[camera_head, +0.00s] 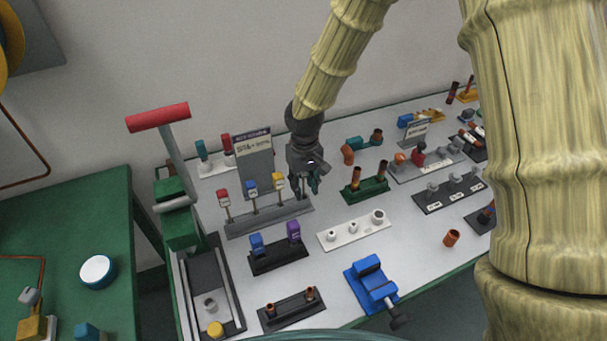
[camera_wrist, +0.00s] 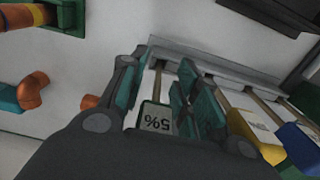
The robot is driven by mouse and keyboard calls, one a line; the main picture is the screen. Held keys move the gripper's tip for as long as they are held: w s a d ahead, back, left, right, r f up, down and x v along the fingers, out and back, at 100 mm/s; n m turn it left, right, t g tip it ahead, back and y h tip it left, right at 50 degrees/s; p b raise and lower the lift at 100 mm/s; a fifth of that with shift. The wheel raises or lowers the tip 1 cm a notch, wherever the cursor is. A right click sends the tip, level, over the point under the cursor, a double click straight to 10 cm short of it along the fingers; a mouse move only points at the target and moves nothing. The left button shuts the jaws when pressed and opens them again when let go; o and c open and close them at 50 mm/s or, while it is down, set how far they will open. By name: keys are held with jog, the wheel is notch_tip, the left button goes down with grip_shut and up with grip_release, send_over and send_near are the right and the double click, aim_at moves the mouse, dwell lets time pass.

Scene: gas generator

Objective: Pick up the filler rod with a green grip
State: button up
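The filler rod with the green grip shows in the wrist view, where its grip (camera_wrist: 157,117) has a pale label reading "5%". Its thin rod runs up to the grey rod stand (camera_wrist: 215,64). My gripper (camera_wrist: 155,85) is open, with one finger on each side of this rod; small gaps show beside the grip. In the head view my gripper (camera_head: 309,184) is at the right end of the rod stand (camera_head: 268,218) and hides the green grip. Rods with red (camera_head: 222,195), blue (camera_head: 251,187) and yellow (camera_head: 278,180) grips stand in a row to its left.
A grey sign board (camera_head: 253,165) stands behind the rods. A green holder (camera_head: 365,189) with copper-coloured pieces is close on the right. A black holder (camera_head: 278,258) with blue and purple pieces lies in front. A blue vise (camera_head: 372,283) is at the table's front.

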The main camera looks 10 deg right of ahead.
jog(key=shift+s, duration=0.1)
jog(key=c, duration=0.6)
grip_shut()
jog(key=shift+r, duration=0.1)
